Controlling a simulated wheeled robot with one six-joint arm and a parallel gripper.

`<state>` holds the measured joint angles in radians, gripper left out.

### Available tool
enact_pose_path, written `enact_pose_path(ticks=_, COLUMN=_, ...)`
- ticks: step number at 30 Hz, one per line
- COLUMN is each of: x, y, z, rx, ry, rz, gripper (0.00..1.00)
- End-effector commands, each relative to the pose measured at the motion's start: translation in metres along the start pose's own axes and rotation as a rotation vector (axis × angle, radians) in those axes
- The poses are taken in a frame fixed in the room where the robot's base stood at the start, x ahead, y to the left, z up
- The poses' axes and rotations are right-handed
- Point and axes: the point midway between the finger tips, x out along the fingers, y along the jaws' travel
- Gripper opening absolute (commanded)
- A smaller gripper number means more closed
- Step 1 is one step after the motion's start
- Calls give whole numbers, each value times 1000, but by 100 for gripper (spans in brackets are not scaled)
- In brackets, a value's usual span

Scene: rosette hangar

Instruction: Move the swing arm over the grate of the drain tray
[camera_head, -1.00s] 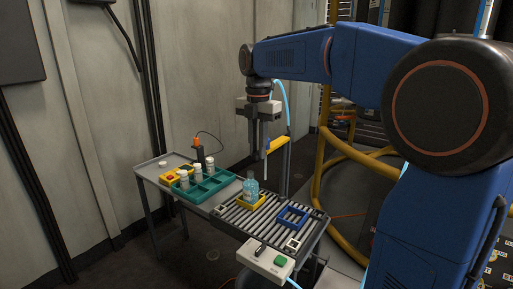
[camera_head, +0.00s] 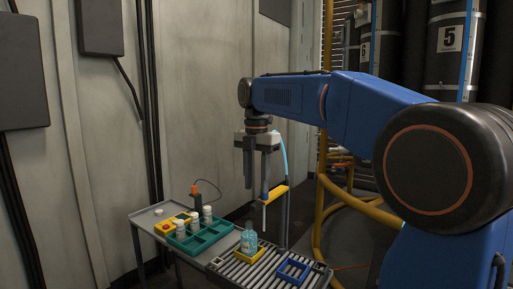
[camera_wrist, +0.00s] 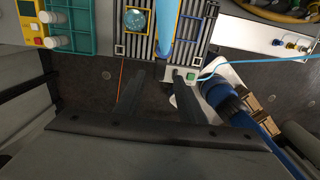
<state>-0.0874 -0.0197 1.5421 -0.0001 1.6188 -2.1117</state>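The swing arm (camera_head: 276,194) is a yellow bar on a grey post, with a pale tube hanging from its left end, at the back right of the slatted surface. The slatted surface (camera_head: 231,271), which looks like the drain tray's grate, also shows at the top of the wrist view (camera_wrist: 195,35). A blue strip there may be part of the swing arm; I cannot tell. My gripper (camera_head: 256,184) hangs fingers-down above and slightly left of the bar in the head view. Its fingers (camera_wrist: 160,88) are apart, with nothing seen between them. Contact with the bar is not clear.
A yellow frame (camera_head: 237,255) holds a clear blue bottle (camera_head: 249,240) on the slats, beside an empty blue frame (camera_head: 293,271). A green tray (camera_head: 213,231) with white-capped bottles stands left. A wall rises behind; yellow pipes (camera_head: 355,207) stand right.

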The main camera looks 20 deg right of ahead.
Motion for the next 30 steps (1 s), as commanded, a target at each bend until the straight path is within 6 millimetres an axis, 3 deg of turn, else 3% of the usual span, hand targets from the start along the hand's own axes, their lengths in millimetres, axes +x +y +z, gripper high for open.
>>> enact_pose_path(ticks=15, x=-98, y=1, z=1, rx=0, ry=-1, rz=2, gripper=36)
enact_pose_path(ticks=22, x=-118, y=0, z=0, rx=0, ry=-1, rz=1, gripper=36)
enact_pose_path(ticks=30, x=-120, y=0, z=0, rx=0, ry=0, rz=0, gripper=36)
